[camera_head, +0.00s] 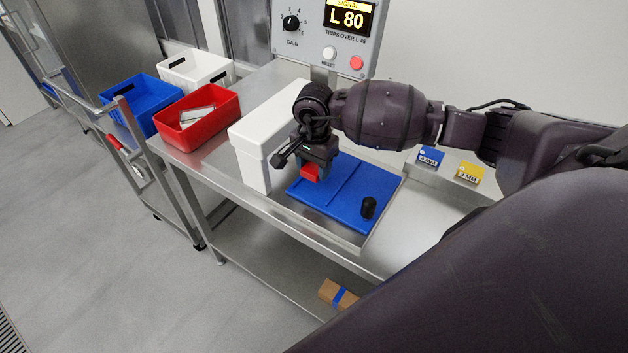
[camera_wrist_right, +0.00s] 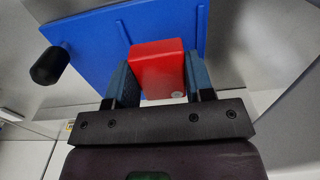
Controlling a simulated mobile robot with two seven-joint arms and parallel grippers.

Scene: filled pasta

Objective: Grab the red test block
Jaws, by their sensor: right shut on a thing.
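The red test block (camera_head: 311,173) is between the fingers of my right gripper (camera_head: 318,166), over the blue mat (camera_head: 343,213). In the right wrist view the red block (camera_wrist_right: 158,68) sits between the two blue-grey fingers of the right gripper (camera_wrist_right: 160,78), which are shut on it. The blue mat (camera_wrist_right: 92,40) lies beyond the block there. I cannot tell whether the block touches the mat. My left gripper is not in view.
A black cylinder (camera_head: 369,207) stands on the mat. A white box (camera_head: 250,150) stands left of the mat. Blue (camera_head: 430,156) and yellow (camera_head: 469,172) labelled blocks lie to the right. A red bin (camera_head: 212,134) and a control panel (camera_head: 349,47) stand behind.

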